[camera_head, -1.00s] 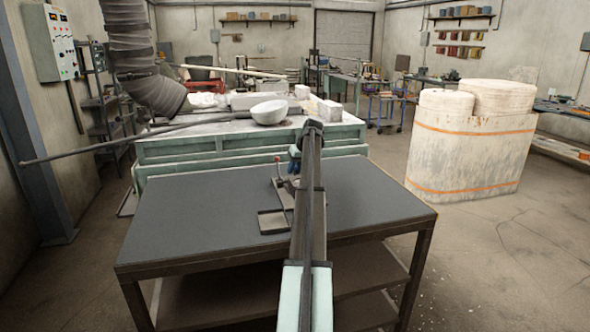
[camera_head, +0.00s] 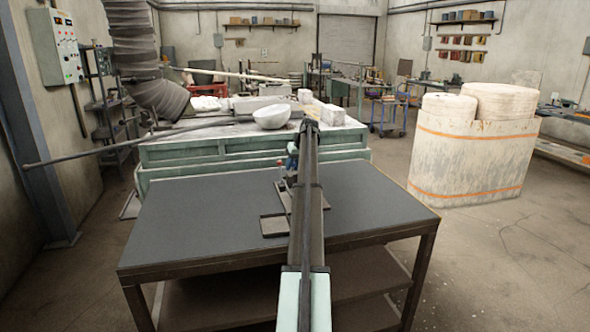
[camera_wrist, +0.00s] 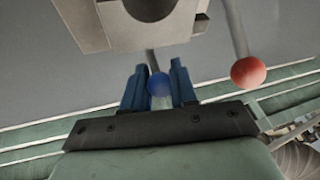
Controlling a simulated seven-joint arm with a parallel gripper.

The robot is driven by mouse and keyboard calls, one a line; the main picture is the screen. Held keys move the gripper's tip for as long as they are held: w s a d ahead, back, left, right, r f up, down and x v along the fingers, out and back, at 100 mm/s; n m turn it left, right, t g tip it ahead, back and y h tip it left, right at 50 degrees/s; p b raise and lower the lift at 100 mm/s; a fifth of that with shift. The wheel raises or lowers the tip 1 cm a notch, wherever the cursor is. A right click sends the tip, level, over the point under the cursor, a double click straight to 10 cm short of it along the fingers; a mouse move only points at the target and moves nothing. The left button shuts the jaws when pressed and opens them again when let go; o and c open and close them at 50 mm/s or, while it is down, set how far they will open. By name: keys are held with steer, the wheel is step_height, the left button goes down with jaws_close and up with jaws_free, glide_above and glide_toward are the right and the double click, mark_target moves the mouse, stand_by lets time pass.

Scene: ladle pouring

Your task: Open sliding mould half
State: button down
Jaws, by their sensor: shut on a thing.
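My gripper (camera_wrist: 158,88) is shut on a blue ball knob (camera_wrist: 158,84), with a blue finger on each side of it. A rod runs from the knob to a grey mould half (camera_wrist: 95,22) with a large round bore. A red ball knob (camera_wrist: 248,72) on a lever stands right of the fingers, apart from them. In the head view the red knob (camera_head: 280,163) shows left of my arm, and the flat mould base (camera_head: 274,226) lies on the dark table (camera_head: 200,225). My arm hides much of the mould, so the gap between its halves cannot be told.
Behind the table is a green bench (camera_head: 185,152) with a pale bowl (camera_head: 271,117) and a long dark ladle handle (camera_head: 110,150) jutting left. A large pale cylinder block (camera_head: 470,160) stands right. The table's left and right parts are clear.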

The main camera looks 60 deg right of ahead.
steer(key=shift+w+d+r, duration=0.1)
steer(key=shift+w+d, duration=0.1)
steer(key=c, duration=0.9)
jaws_free()
steer(key=shift+s, duration=0.1)
steer(key=v, duration=1.3)
steer(key=shift+s+a+r, duration=0.1)
steer(key=shift+r, duration=0.2)
